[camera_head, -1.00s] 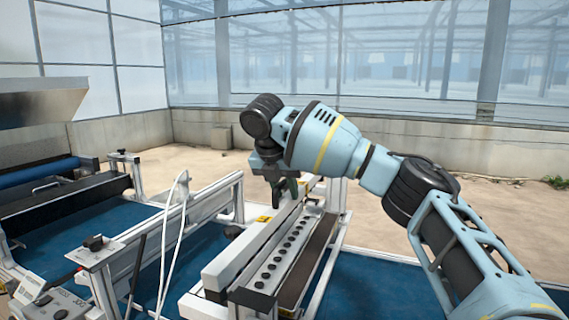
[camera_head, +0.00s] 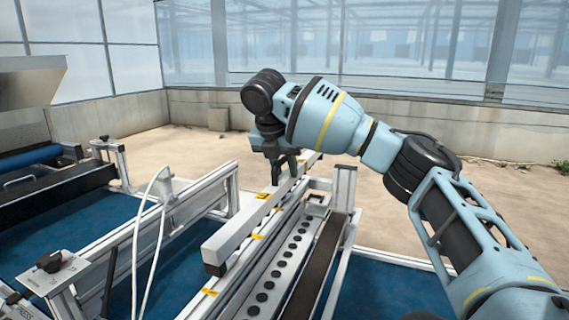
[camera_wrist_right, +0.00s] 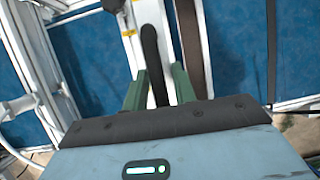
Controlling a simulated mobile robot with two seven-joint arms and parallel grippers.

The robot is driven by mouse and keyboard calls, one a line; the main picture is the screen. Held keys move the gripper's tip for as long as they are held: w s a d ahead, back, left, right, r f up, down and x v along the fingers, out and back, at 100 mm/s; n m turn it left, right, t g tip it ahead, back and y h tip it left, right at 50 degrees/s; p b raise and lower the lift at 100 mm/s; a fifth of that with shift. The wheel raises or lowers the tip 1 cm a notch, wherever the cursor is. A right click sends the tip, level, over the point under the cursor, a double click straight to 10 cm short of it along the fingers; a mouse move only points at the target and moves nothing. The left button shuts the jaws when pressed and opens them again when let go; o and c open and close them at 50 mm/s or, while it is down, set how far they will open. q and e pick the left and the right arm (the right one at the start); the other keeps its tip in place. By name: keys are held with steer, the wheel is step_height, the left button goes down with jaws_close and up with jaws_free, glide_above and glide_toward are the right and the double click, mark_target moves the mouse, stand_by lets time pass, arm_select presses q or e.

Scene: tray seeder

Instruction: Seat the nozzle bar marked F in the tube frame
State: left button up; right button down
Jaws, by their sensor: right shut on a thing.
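My right gripper (camera_head: 282,178), with dark green fingers, is shut on a long light-grey bar (camera_head: 240,232). The bar has a dark near end and a yellow label on it; any letter is too small to read, so I cannot tell whether it is F. It is held level, lengthwise above the frame, with a gap showing under its near end. The tube frame (camera_head: 343,185) of pale metal profiles lies below and right. In the right wrist view the fingers (camera_wrist_right: 158,88) straddle a dark strip against white metal. My left gripper is not in view.
A rail with a row of round black holes (camera_head: 282,262) and a dark strip (camera_head: 318,265) lie right of the bar. White cables (camera_head: 160,225) hang at the left. A machine with a control panel (camera_head: 50,265) stands left. Blue surface (camera_head: 375,285) is clear at right.

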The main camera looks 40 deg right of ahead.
steer(key=shift+s+a, duration=0.15)
step_height(320, 180, down, 15)
stand_by(1.6)
steer(key=shift+s+a+f, duration=0.15)
steer(key=shift+f, duration=1.2)
stand_by(0.9)
steer(key=c, duration=1)
jaws_free()
steer(key=shift+c, duration=0.2)
steer(key=shift+d+r, duration=0.1)
steer(key=shift+d, duration=0.1)
steer(key=w+v, duration=0.1)
steer(key=v, duration=0.7)
steer(key=shift+s, duration=0.35)
